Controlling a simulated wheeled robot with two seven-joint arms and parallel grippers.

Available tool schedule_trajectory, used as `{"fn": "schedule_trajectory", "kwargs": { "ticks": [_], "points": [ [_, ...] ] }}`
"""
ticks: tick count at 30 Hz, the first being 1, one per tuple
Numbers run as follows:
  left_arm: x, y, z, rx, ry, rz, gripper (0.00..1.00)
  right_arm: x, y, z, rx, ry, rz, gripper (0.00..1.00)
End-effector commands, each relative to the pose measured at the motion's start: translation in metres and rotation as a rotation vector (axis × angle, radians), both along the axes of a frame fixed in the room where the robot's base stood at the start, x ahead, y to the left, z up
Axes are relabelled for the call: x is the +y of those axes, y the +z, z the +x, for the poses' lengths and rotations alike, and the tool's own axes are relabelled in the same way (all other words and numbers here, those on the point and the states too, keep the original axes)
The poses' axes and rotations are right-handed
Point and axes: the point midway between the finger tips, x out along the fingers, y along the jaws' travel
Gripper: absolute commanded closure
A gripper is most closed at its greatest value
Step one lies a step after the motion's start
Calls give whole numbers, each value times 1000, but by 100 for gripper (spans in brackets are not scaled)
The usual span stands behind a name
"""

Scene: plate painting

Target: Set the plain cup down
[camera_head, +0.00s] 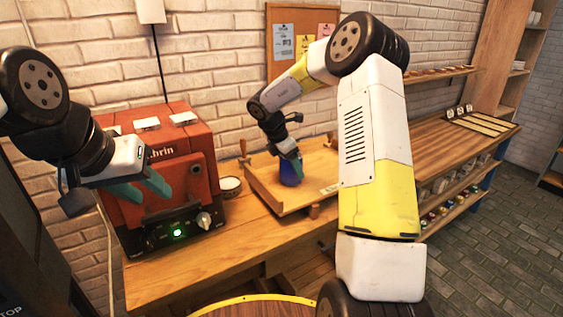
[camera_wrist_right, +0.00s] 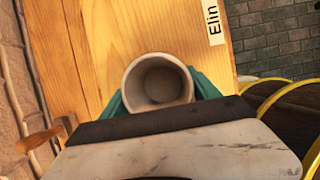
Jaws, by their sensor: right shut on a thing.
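The cup (camera_head: 291,173) is dark blue outside in the head view. In the right wrist view I look into its pale grey round opening (camera_wrist_right: 158,82). My right gripper (camera_head: 290,160) is shut on it from above, with teal fingers on both sides of its wall. The cup is upright over the wooden tray (camera_head: 318,168), near its middle; I cannot tell whether its base touches the tray's floor. My left gripper (camera_head: 142,190) is open and empty, with its teal fingers apart in front of the red oven-like box (camera_head: 180,165).
A name label, "Elin" (camera_wrist_right: 215,22), is on the tray. A round white-topped container (camera_head: 230,186) stands between the red box and the tray. The bench front (camera_head: 225,255) is clear. Shelves with small coloured jars (camera_head: 447,207) stand at the right.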

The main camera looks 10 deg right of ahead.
Motion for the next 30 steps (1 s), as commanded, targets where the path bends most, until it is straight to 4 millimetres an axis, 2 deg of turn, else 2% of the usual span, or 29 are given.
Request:
{"fn": "schedule_trajectory", "kwargs": {
  "ticks": [3,4,7,19,23,30],
  "points": [
    [0,0,0,0,0,0,60,0,0,0,0,0,-1,84],
    [0,0,0,0,0,0,60,0,0,0,0,0,0,26],
    [0,0,0,0,0,0,60,0,0,0,0,0,0,8],
    [0,0,0,0,0,0,60,2,7,0,-2,0,-2,8],
    [0,0,0,0,0,0,60,10,25,-3,-4,2,-1,8],
    [0,0,0,0,0,0,60,28,73,-9,-4,2,0,8]
  ]
}}
